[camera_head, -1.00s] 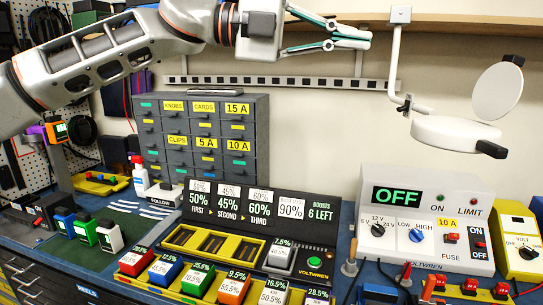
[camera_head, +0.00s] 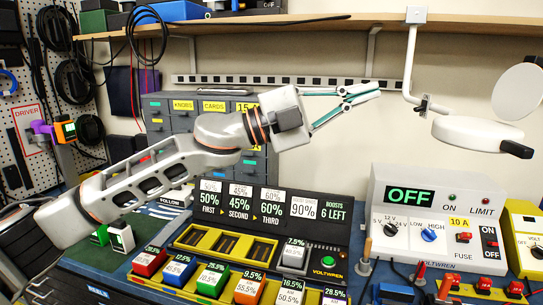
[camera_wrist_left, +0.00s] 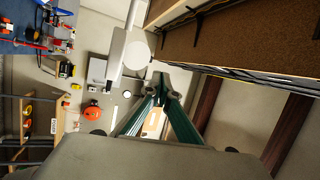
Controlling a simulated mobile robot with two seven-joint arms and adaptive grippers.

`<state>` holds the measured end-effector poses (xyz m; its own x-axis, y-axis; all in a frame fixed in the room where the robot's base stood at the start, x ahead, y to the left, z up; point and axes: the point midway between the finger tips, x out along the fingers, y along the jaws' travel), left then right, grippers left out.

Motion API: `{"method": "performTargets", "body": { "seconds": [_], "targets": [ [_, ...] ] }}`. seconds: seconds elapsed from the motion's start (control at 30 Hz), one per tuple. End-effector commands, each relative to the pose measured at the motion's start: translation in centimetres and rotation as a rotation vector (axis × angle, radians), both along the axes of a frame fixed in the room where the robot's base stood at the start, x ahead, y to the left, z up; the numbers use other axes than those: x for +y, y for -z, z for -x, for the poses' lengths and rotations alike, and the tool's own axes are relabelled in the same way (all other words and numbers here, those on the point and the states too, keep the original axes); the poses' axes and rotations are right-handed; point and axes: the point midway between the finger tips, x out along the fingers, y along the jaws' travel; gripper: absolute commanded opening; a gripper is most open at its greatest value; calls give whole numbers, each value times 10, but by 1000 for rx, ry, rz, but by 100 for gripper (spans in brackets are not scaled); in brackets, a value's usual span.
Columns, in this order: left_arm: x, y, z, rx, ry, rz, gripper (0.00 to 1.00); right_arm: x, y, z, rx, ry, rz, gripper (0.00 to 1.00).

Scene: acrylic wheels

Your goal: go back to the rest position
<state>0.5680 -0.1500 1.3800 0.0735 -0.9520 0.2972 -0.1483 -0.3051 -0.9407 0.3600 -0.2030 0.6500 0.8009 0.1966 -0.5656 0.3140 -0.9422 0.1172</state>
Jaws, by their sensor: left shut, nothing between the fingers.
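My left gripper (camera_head: 345,104) is raised in front of the wall, left of the white round lamp. Its two teal fingers come together at the tips and hold nothing. In the left wrist view the fingers (camera_wrist_left: 165,95) also point away with their tips close together. My left arm crosses the head view from the lower left, in front of the grey drawer cabinet (camera_head: 158,128), and hides much of it. My right gripper is in neither view.
A wooden shelf (camera_head: 250,27) runs above the gripper. The lamp (camera_head: 470,132) hangs at the right. Below are the Voltwren charger (camera_head: 328,262) with several coloured batteries and a power supply (camera_head: 405,197) reading OFF.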

Motion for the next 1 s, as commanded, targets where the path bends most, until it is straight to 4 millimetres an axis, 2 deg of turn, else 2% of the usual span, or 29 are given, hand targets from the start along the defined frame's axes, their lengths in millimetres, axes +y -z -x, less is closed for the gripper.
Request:
{"method": "performTargets", "body": {
  "seconds": [0.03, 0.27, 0.47, 0.57, 0.67, 0.8, 0.93, 1.0],
  "targets": [
    [2, 12, -3, 37, -23, 47, 0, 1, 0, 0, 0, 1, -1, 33],
    [32, 56, -30, 189, -201, 224, 0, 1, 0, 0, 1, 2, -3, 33],
    [78, 111, -56, 347, -406, 329, 0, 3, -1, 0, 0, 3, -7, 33],
    [107, 146, -67, 432, -523, 360, 0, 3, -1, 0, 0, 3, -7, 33],
    [140, 187, -75, 519, -648, 375, 0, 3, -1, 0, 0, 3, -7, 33],
    [191, 251, -77, 644, -829, 369, 0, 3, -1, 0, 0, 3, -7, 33],
    [242, 317, -66, 762, -1006, 330, 0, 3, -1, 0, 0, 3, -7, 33],
    [271, 353, -54, 826, -1101, 297, 0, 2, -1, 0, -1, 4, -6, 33]
  ]
}}
